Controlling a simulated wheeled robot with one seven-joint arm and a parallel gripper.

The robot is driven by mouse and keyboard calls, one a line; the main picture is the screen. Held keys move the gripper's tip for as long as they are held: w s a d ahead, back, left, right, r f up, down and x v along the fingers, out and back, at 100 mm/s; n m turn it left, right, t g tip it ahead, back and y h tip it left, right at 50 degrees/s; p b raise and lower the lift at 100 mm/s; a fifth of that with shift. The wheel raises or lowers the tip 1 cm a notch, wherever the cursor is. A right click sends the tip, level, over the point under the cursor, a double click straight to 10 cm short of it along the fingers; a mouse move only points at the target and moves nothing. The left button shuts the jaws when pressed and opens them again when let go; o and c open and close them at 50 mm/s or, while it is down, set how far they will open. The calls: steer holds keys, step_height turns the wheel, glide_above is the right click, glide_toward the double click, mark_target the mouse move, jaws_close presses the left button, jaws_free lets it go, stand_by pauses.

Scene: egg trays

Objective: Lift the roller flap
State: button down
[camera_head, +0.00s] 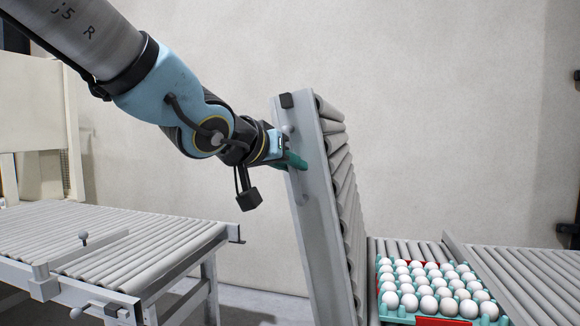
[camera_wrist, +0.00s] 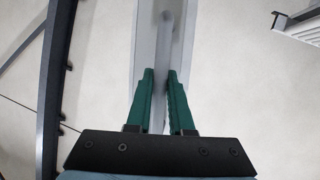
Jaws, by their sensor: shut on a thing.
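The roller flap (camera_head: 318,200) stands raised and nearly upright, leaning a little to the left at its top. Its grey side rail faces me and its rollers face right. In the wrist view, the green fingers of my gripper (camera_wrist: 159,80) are shut on a grey part of the flap (camera_wrist: 146,45). The exact part between the fingers is partly hidden.
A roller conveyor (camera_head: 130,240) stands at the left, with a gap of floor before the flap. A pale wall is behind.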

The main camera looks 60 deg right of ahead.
steer(key=shift+w+f, duration=0.1)
steer(key=shift+w, duration=0.15)
steer(key=c, duration=0.8)
jaws_free()
steer(key=p+v, duration=0.4)
steer(key=v, duration=0.6)
steer(key=shift+s+a+r, duration=0.15)
steer(key=shift+a+r, duration=0.05)
steer(key=shift+a, duration=0.15)
